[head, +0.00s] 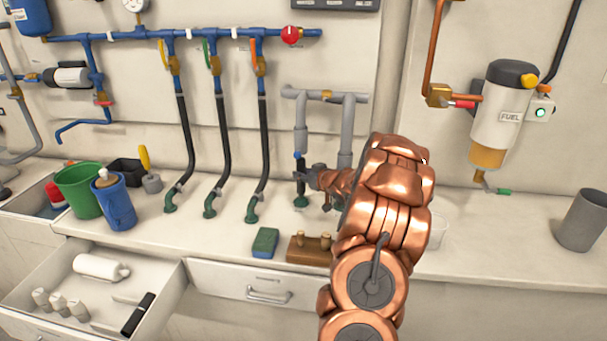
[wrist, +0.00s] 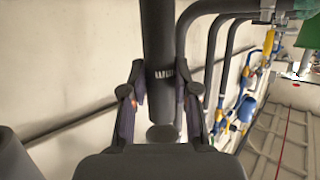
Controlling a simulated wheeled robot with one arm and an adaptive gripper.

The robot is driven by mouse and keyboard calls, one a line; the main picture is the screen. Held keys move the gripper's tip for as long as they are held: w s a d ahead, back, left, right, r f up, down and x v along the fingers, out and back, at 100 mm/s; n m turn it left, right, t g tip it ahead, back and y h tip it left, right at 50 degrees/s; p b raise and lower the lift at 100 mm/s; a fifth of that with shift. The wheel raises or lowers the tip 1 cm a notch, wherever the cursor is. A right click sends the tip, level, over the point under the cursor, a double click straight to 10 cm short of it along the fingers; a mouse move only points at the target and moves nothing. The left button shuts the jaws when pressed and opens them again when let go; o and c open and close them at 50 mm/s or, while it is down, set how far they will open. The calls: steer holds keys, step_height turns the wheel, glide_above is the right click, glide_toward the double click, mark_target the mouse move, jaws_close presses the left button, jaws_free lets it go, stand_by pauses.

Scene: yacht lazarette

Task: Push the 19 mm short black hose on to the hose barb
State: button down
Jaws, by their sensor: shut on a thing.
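My gripper (head: 306,177) is shut on the short black hose (wrist: 160,40), with one finger on each side of it in the wrist view (wrist: 161,100). The hose has a small pale printed mark and runs up out of that view. In the head view the hose is a small dark upright piece (head: 300,187) at the fingertips, partly covered by the gripper. A green fitting (head: 301,201) stands on the counter just below it. I cannot tell which part is the hose barb or whether the hose touches it. My arm hides the area to the right.
Grey pipes (head: 301,115) rise close behind my gripper. Several black hoses (head: 264,150) hang from the blue manifold to the left. A sponge (head: 265,242) and a brown block (head: 308,250) lie in front. An open drawer (head: 150,296) juts out at lower left.

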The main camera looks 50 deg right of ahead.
steer(key=shift+f+b, duration=0.5)
steer(key=shift+f, duration=0.75)
steer(key=c, duration=0.8)
jaws_free()
steer(key=shift+r, duration=0.1)
steer(key=shift+v, duration=3.75)
